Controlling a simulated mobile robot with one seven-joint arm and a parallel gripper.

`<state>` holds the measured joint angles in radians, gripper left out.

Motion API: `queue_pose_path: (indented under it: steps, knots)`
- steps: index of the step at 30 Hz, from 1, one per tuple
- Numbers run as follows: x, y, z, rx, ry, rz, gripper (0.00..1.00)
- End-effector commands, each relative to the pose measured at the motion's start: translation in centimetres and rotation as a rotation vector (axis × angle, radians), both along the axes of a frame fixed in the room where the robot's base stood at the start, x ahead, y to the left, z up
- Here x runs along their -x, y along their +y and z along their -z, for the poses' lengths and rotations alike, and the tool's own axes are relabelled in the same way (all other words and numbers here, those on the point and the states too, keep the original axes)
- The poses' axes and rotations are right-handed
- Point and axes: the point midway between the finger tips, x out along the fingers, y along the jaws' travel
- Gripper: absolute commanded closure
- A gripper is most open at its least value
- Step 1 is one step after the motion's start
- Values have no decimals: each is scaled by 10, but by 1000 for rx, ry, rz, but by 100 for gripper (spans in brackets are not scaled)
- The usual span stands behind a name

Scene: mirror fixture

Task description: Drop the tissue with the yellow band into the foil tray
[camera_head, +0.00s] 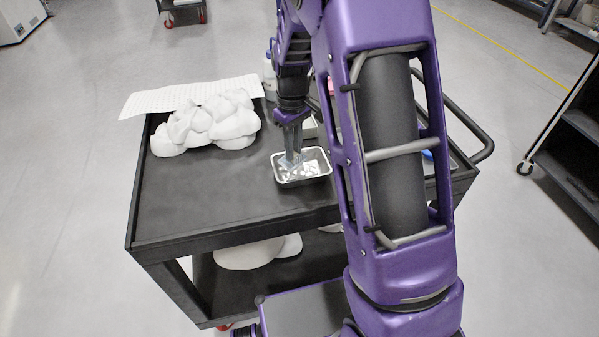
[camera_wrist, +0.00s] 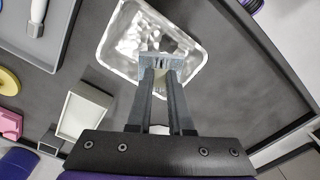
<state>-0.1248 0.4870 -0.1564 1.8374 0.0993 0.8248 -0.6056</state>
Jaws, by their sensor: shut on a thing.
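The foil tray (camera_head: 302,181) is a shiny, rectangular, shallow metal tray on the dark cart top. It fills the upper middle of the wrist view (camera_wrist: 128,42). My gripper (camera_head: 291,162) points down over the tray, with its fingertips at or inside the tray's outline. In the wrist view my gripper (camera_wrist: 160,62) has its fingers close together. A small pale patch shows between them, apparently the tissue (camera_wrist: 163,75), mostly hidden by the fingers. I cannot make out its yellow band clearly. I cannot tell whether it touches the tray floor.
A heap of white lumpy things (camera_head: 212,124) and a white perforated sheet (camera_head: 150,100) lie at the cart's left. A white open box (camera_wrist: 82,116), a pink thing (camera_wrist: 10,124) and a yellow thing (camera_wrist: 8,83) lie left in the wrist view. The front-left cart top (camera_head: 190,205) is clear.

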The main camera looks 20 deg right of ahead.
Motion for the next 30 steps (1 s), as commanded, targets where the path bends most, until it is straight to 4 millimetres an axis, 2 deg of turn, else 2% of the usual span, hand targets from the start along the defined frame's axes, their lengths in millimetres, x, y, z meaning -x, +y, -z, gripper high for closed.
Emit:
queue_pose_path:
  steps: [1,3,11,12,18,26,30]
  knots:
    - [0,0,9,0,0,0,100]
    - [0,0,12,0,0,0,100]
    - [0,0,12,-1,-1,1,100]
    - [0,0,12,-1,-1,1,79]
    - [0,0,12,0,0,1,46]
    - [0,0,12,-1,-1,1,46]
    - [-1,0,3,0,-2,1,46]
